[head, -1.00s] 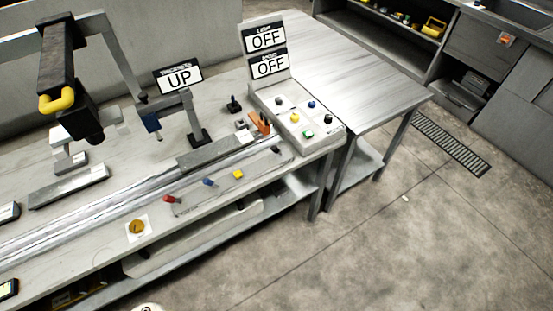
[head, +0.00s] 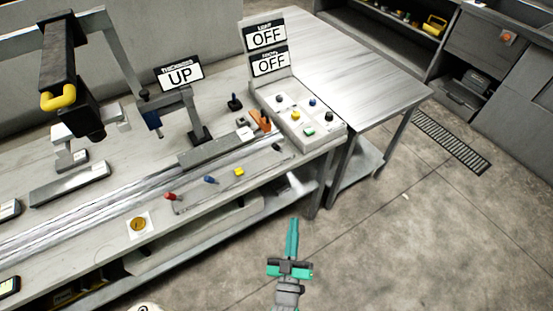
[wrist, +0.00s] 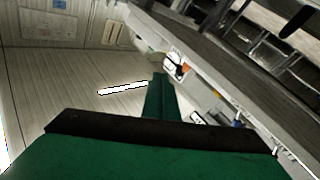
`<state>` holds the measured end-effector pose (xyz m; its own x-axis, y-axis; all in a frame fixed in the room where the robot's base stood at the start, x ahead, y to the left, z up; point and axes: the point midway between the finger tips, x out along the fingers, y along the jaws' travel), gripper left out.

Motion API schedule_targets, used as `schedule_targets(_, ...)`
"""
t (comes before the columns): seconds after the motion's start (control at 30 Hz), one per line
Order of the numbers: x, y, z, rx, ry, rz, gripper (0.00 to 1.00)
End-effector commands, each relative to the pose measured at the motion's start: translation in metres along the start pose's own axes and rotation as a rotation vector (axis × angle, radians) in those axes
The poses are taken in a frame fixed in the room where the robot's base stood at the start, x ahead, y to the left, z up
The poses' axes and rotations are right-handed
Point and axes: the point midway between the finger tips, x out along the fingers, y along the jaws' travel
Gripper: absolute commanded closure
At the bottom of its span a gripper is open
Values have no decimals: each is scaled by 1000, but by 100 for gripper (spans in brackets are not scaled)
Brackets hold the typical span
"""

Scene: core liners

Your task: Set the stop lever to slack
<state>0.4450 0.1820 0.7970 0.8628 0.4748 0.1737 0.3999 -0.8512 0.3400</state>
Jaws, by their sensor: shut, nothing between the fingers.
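No label in view names the stop lever, so I cannot tell for certain which part it is. An orange upright piece (head: 265,121) stands at the right end of the long grey rail. A small dark lever or knob (head: 277,147) sits on the bench just in front of it. A black lever (head: 234,102) stands farther back. My gripper (head: 293,222) is teal, shut and empty, over the floor in front of the bench, apart from all of these. Its green fingers also show in the wrist view (wrist: 160,85).
A red knob (head: 170,196), a blue knob (head: 209,180) and a yellow button (head: 239,171) line the front edge. A control box (head: 309,131) with several knobs stands at right, its signs (head: 268,51) reading OFF.

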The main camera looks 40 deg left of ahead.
Motion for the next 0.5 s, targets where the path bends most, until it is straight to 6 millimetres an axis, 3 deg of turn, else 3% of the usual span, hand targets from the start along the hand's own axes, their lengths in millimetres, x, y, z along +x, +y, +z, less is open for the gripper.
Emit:
schedule_targets(0.03, 22, -12, -4, -12, 36, -22, 100)
schedule_targets(0.2, 68, -41, -15, -45, 116, -71, 100)
schedule_targets(0.33, 85, -54, -21, -57, 147, -89, 100)
schedule_targets(0.5, 91, -58, -23, -61, 157, -95, 100)
